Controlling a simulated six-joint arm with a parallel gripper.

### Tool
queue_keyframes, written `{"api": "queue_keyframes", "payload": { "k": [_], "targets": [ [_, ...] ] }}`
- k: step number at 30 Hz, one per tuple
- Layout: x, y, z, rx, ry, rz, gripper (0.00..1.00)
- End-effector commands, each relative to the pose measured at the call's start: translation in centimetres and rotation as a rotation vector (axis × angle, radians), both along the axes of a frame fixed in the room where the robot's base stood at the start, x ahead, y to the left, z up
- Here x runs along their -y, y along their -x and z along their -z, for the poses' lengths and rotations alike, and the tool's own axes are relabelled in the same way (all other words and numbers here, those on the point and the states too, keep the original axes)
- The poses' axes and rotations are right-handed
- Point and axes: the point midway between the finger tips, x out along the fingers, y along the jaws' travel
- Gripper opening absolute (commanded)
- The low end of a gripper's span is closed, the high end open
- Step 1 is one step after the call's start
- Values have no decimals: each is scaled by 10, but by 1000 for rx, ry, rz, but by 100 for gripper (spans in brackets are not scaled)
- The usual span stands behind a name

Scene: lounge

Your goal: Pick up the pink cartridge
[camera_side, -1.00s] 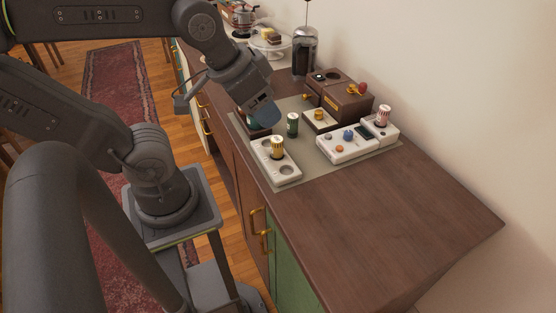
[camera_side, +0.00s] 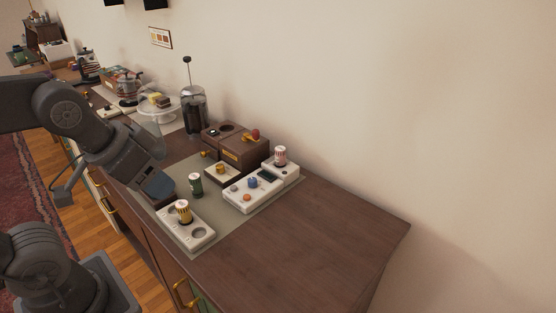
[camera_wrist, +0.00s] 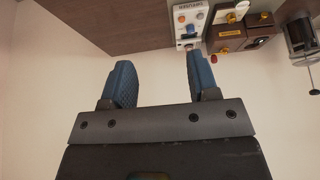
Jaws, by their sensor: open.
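The pink cartridge (camera_side: 280,156), pale with pink-red stripes, stands upright on the right end of a white device (camera_side: 252,197) with coloured knobs. My gripper (camera_side: 158,187) is well to the left of it, over the left edge of the grey mat, apart from the cartridge. In the wrist view my gripper (camera_wrist: 160,78) has its two blue fingers spread with nothing between them. The white device also shows there (camera_wrist: 182,16), beyond the right finger. The cartridge is not clear in that view.
A white holder (camera_side: 188,232) carries a yellow striped cartridge (camera_side: 183,211). A green cartridge (camera_side: 195,184) stands on the mat (camera_side: 213,213). A brown box (camera_side: 243,150) and a French press (camera_side: 194,110) stand behind. The counter's right end (camera_side: 330,225) is clear.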

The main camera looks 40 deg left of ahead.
Motion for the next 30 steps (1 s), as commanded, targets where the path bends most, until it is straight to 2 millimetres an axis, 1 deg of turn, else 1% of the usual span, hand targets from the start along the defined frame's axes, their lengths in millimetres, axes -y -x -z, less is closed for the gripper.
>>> {"api": "queue_keyframes", "payload": {
  "k": [11,14,20,22,23,26,29,30],
  "targets": [
    [0,0,0,0,0,0,55],
    [0,0,0,0,0,0,63],
    [0,0,0,0,0,0,63],
    [0,-3,-2,-1,0,-4,63],
    [-1,-6,-3,-3,0,-9,63],
    [-3,-24,-11,-14,2,-35,63],
    [-7,-57,-22,-31,7,-83,63],
    [-9,-73,-25,-38,8,-106,63]
  ]
}}
